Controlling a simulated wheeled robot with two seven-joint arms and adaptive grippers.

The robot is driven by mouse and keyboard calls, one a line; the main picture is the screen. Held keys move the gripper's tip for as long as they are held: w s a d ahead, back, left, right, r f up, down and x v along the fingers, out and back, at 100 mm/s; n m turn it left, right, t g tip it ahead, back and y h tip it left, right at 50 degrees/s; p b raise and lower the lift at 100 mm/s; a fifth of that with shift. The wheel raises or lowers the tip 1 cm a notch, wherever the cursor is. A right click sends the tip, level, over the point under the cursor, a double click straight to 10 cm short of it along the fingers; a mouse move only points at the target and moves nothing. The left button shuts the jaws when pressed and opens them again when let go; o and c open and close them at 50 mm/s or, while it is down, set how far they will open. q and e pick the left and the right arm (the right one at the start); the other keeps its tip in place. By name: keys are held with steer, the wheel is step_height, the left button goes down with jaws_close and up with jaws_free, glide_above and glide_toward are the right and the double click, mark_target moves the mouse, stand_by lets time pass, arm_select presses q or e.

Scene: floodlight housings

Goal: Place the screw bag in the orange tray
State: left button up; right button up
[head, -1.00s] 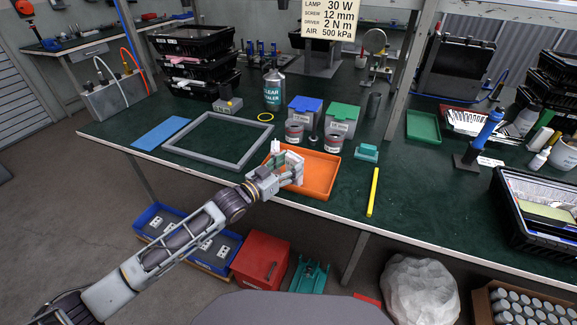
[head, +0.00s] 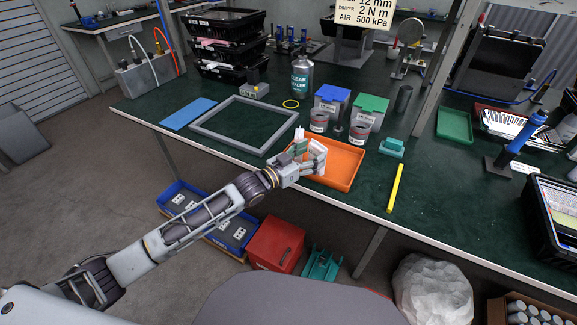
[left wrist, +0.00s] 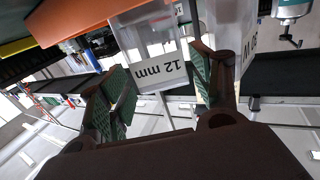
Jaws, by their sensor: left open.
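The orange tray (head: 345,172) lies near the front edge of the green bench. My left gripper (head: 312,156) is at the tray's left part, with its fingers apart. White, pale material shows at its fingers in the head view, too small to identify. In the left wrist view, a clear item labelled "12 mm" (left wrist: 150,38), apparently the screw bag, shows between the open fingers (left wrist: 162,75). I cannot tell whether it touches them or the tray. A second clear labelled item (left wrist: 228,18) is beside it. My right gripper is not in view.
Two grey cans (head: 319,121) and bins with blue (head: 332,93) and green lids (head: 371,103) stand behind the tray. A grey frame (head: 243,99) lies left, a teal block (head: 392,147) and yellow bar (head: 395,187) right. Bench is clear between tray and bar.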

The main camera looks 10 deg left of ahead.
arm_select(q)
steer(key=shift+v, duration=1.1)
steer(key=p+v, duration=0.1)
steer(key=v, duration=0.8)
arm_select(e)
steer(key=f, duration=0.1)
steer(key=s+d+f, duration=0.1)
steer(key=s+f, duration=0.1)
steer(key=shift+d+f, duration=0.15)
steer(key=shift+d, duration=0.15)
arm_select(q)
steer(key=shift+a, duration=0.15)
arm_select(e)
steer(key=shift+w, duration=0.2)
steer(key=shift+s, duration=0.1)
